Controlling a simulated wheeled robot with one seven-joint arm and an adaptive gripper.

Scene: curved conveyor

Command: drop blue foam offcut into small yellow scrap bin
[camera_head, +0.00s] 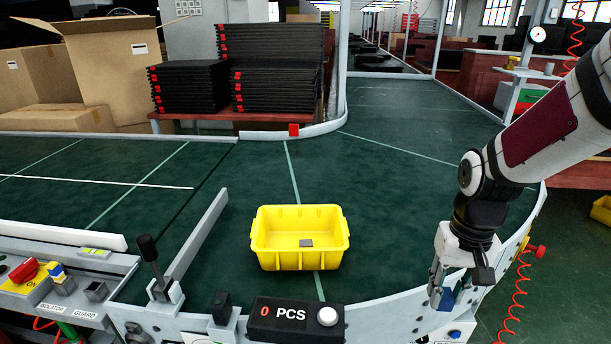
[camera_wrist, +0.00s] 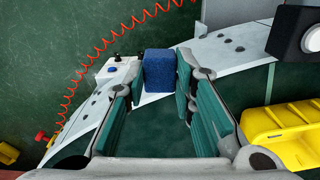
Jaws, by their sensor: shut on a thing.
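The blue foam offcut (camera_head: 447,299) is a small dark blue block between the fingers of my gripper (camera_head: 446,288), near the right rail of the conveyor. In the wrist view the offcut (camera_wrist: 160,70) sits upright between the teal-padded fingertips, and my gripper (camera_wrist: 158,80) is shut on it. The small yellow scrap bin (camera_head: 299,262) stands upright on the green belt, to the left of my gripper and apart from it. A small grey piece (camera_head: 306,243) lies inside the bin. Part of the bin (camera_wrist: 270,135) shows at the right of the wrist view.
A black counter box (camera_head: 296,315) reading "0 PCS" stands in front of the bin. A black-knobbed lever (camera_head: 149,250) and a metal guide rail (camera_head: 200,235) are left of it. The belt between bin and gripper is clear. Black stacked trays (camera_head: 277,70) stand behind.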

